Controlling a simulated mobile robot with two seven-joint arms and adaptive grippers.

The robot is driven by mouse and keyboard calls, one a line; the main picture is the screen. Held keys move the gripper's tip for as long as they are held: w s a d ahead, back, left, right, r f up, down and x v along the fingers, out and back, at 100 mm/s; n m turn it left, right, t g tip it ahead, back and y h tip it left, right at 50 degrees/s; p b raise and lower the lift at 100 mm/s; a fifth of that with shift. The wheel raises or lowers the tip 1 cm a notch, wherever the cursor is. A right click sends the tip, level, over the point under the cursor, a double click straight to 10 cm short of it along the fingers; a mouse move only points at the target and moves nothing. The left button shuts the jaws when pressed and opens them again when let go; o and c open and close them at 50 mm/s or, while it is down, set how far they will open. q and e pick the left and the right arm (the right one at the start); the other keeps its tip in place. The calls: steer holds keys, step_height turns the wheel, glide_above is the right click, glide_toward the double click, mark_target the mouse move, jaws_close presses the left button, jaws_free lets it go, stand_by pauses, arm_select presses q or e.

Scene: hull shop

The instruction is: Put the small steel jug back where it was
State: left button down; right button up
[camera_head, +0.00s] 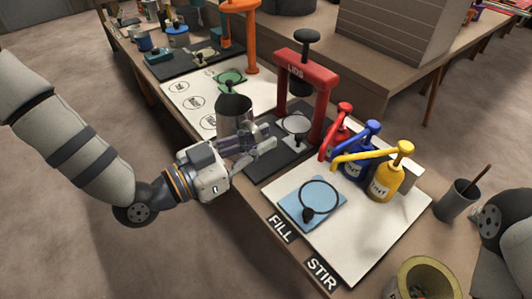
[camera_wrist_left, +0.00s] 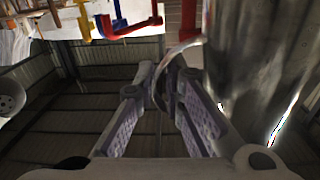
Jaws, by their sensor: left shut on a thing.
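The small steel jug (camera_head: 234,112) is a grey metal vessel above the bench, in front of the red press in the head view. My left gripper (camera_head: 262,143) reaches it from the near side and is shut on its handle. In the left wrist view the jug's shiny wall (camera_wrist_left: 255,75) fills the right side, and the curved handle (camera_wrist_left: 165,95) passes between the fingers of my left gripper (camera_wrist_left: 160,105). The jug's base is hidden behind the gripper, so I cannot tell if it touches the bench. My right gripper is out of view.
The red LIDS press (camera_head: 307,75) stands just right of the jug. Red, blue (camera_head: 362,150) and yellow pump bottles (camera_head: 385,180) stand on a white board (camera_head: 350,240) with a blue square (camera_head: 320,220). A printed white mat (camera_head: 180,95) lies behind left. A dark cup (camera_head: 458,200) stands right.

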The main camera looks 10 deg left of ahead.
arm_select(q)
steer(key=shift+w+f+b, duration=0.5)
steer(key=shift+w+f, duration=0.65)
steer(key=shift+f, duration=0.45)
steer(key=shift+w+f+b, duration=0.45)
steer(key=shift+w+f, duration=0.7)
steer(key=shift+f, duration=0.5)
steer(key=shift+w+f+b, duration=0.5)
steer(key=shift+w+f, duration=0.65)
steer(key=shift+f, duration=0.45)
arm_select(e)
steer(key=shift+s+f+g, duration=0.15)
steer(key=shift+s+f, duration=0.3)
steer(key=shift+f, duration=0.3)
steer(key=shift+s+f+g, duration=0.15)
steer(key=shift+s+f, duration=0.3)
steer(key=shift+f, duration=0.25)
arm_select(q)
steer(key=shift+d, duration=0.1)
steer(key=shift+f, duration=0.25)
steer(key=c, duration=1.7)
jaws_free()
